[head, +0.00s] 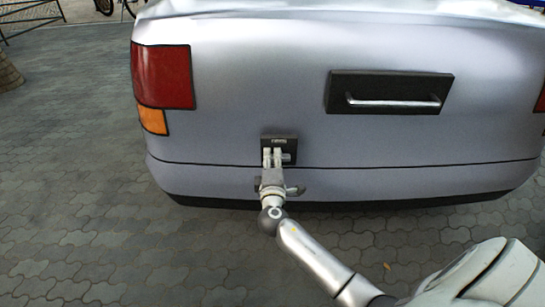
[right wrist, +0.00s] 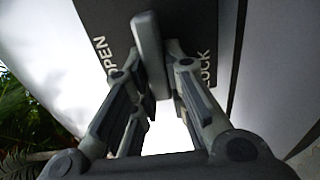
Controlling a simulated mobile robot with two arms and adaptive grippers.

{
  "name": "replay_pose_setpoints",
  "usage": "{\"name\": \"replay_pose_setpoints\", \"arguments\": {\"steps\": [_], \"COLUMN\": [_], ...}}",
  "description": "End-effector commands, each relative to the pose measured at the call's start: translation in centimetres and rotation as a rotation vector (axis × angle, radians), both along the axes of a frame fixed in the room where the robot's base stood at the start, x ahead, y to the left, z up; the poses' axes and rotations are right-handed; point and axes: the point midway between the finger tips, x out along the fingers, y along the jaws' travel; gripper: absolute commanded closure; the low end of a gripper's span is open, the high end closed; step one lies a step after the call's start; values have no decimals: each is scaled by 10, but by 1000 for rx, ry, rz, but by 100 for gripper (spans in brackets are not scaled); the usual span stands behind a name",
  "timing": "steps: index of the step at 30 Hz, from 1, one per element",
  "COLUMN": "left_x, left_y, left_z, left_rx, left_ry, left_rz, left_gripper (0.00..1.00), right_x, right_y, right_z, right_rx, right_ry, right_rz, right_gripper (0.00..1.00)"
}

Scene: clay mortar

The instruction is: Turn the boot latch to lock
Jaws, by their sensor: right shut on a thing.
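The boot latch plate (head: 289,142) is a small dark panel low on the silver car's rear, left of centre. In the right wrist view the plate (right wrist: 190,22) bears the words OPEN on the left and LOCK on the right. A grey latch lever (right wrist: 149,50) stands between the two words, nearly upright with a slight tilt in that view. My right gripper (head: 272,157) is at the plate, and its fingers (right wrist: 160,82) are shut on the lever from both sides. The fingers hide part of the lever in the head view. My left gripper is not in view.
The car's boot (head: 240,80) fills the upper head view. A dark recess with a silver bar handle (head: 393,102) is to the right of the latch. A red tail light (head: 163,76) is at the left. Paved ground (head: 80,170) is clear at left.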

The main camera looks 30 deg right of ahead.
Motion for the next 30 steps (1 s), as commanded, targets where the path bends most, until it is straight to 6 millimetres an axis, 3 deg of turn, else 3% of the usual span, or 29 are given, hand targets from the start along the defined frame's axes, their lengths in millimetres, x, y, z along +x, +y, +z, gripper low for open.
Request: {"name": "replay_pose_setpoints", "arguments": {"steps": [12,13,18,30], "left_x": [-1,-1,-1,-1], "left_y": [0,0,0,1], "left_z": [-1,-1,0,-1], "left_rx": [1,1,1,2], "left_ry": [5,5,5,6], "left_rz": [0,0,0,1], "left_gripper": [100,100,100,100], "right_x": [-1,-1,0,-7], "right_y": [1,1,1,5], "right_z": [-2,-2,-2,-1], "right_rx": [-8,-8,-7,-5], "right_ry": [8,8,7,5], "right_rz": [1,1,1,2], "right_gripper": [100,84,64,64]}}
